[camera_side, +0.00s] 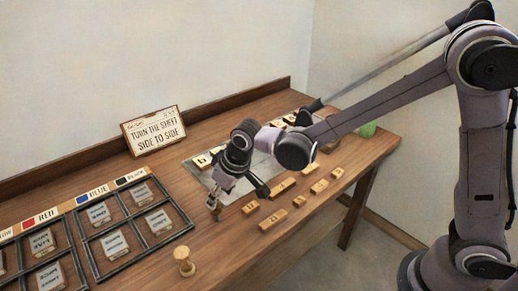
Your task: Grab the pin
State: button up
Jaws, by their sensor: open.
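A pale wooden pin (184,261) with a round head and a wider foot stands upright near the front edge of the wooden table (232,238). My gripper (214,208) points down just above the tabletop, behind and to the right of the pin and clear of it. It is open. Its fingertips are small in the picture, and I cannot make out anything between them.
Several small lettered wooden blocks (272,219) lie right of my gripper. Black-framed trays (110,266) with grey plates fill the left, below colour labels (92,193). A sign (153,130) stands at the back. A pale sheet (190,167) lies behind my gripper.

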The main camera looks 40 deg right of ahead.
aim_at(216, 211)
jog(key=shift+x, duration=1.6)
jog(key=shift+w+a+x, duration=0.1)
jog(key=shift+a+x, duration=0.05)
jog(key=shift+x, duration=1.15)
jog(key=shift+w+a+x, duration=0.1)
jog(key=shift+a+x, duration=0.05)
jog(key=shift+x, duration=1.1)
jog(key=shift+r, duration=0.1)
grip_shut()
